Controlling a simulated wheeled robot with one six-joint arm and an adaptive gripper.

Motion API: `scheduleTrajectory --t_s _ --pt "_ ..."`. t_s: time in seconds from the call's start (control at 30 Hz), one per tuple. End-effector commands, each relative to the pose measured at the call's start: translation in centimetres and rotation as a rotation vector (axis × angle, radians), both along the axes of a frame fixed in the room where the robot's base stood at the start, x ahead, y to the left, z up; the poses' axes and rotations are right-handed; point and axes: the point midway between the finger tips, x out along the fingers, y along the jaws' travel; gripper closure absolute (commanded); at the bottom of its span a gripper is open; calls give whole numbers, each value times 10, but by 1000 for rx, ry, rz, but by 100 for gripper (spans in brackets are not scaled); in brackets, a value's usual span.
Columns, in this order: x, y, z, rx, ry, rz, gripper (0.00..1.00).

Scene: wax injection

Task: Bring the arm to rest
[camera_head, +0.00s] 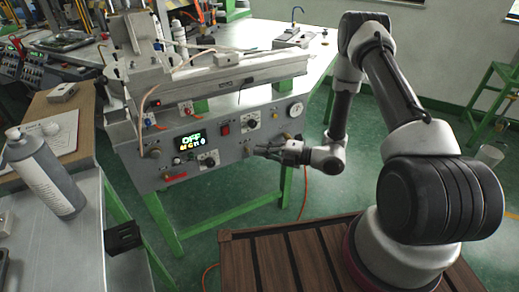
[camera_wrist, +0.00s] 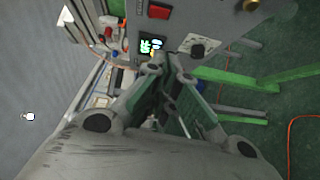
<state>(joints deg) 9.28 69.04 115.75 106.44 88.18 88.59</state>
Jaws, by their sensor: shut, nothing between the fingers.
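My arm reaches from the right of the head view and bends down at the elbow. My gripper (camera_head: 262,151) points left, in front of the right part of the grey control panel (camera_head: 228,165). In the wrist view my gripper (camera_wrist: 168,68) is shut with nothing between its fingers, and the panel (camera_wrist: 213,22) shows beyond the fingertips. I cannot tell exactly how far the tips are from the panel. The panel's lit display (camera_head: 190,141) reads OFF.
A grey spray can (camera_head: 45,172) stands tilted in view on the left metal table (camera_head: 75,245). The panel carries a red switch (camera_head: 225,128), knobs and a gauge (camera_head: 296,109). A brown slatted platform (camera_head: 290,262) lies under my arm. Green floor is open below the panel.

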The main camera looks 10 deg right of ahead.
Motion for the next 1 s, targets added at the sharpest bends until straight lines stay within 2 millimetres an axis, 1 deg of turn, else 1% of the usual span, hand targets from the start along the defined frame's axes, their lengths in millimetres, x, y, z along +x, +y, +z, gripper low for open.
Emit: scheduleTrajectory --t_s 0.27,0.37,0.43,0.47,0.57,0.6,0.63,0.7,0.8,0.87,0.97,1.0 --pt "0 0 0 -6 -12 1 100" --pt "0 0 -2 -46 -74 6 100" --pt "-9 1 -7 -102 -150 48 100" --pt "-17 2 -10 -129 -189 83 100" --pt "-61 4 -19 -205 -319 241 100" --pt "-80 3 -19 -226 -375 310 100" --pt "-93 1 -16 -243 -429 367 100" --pt "-119 -6 -4 -276 -575 501 100" --pt "-149 -22 17 -312 -793 683 100" --pt "-163 -33 30 -326 -918 782 100" --pt "-183 -55 53 -345 -1138 951 100" --pt "-190 -65 62 -352 -1231 1022 100"
